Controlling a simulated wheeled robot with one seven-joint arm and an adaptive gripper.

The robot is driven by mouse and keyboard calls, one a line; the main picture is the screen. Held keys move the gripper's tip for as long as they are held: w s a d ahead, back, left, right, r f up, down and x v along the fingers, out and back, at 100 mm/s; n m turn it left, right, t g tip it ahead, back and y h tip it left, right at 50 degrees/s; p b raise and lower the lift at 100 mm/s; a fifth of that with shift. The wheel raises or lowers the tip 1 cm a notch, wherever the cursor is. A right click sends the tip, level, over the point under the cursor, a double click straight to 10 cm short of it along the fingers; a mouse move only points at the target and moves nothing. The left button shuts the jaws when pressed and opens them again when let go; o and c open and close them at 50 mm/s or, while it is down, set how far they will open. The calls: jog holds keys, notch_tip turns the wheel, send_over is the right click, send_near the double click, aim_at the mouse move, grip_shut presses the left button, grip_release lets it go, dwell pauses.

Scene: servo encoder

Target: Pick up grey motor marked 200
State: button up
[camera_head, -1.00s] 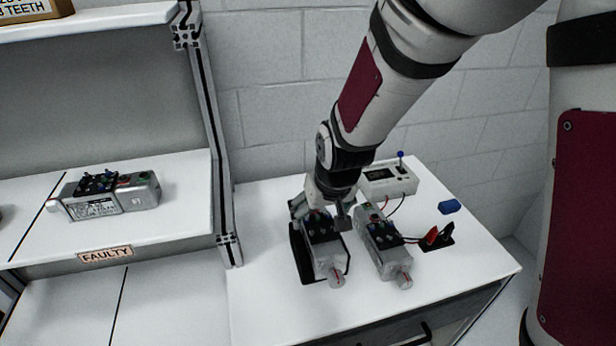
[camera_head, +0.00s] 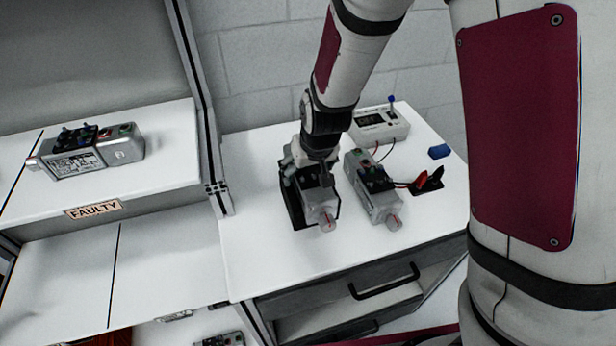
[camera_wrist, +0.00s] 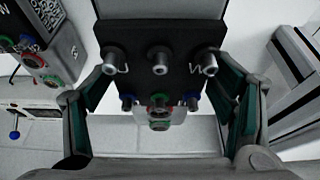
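A grey motor (camera_head: 322,206) with a black terminal block lies in a black holder (camera_head: 291,206) on the white table. My gripper (camera_head: 312,172) is lowered over its far end in the head view. In the wrist view the motor's terminal block (camera_wrist: 158,62) lies between my gripper's teal-padded fingers (camera_wrist: 165,100). The fingers stand apart on either side, with gaps visible beside the motor's far end. A second grey motor (camera_head: 382,204) lies just to the right, wired to leads. A third (camera_head: 92,152) lies on the shelf labelled FAULTY. I cannot read a 200 marking on any motor.
A white meter box (camera_head: 380,126) with a blue-tipped lever stands at the back of the table. Black and red clips (camera_head: 428,180) and a blue object (camera_head: 439,152) lie at the right. The shelf's metal post (camera_head: 203,110) rises left of my arm.

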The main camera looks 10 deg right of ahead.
jog(key=c, duration=1.4)
jog(key=shift+r, duration=0.1)
grip_shut()
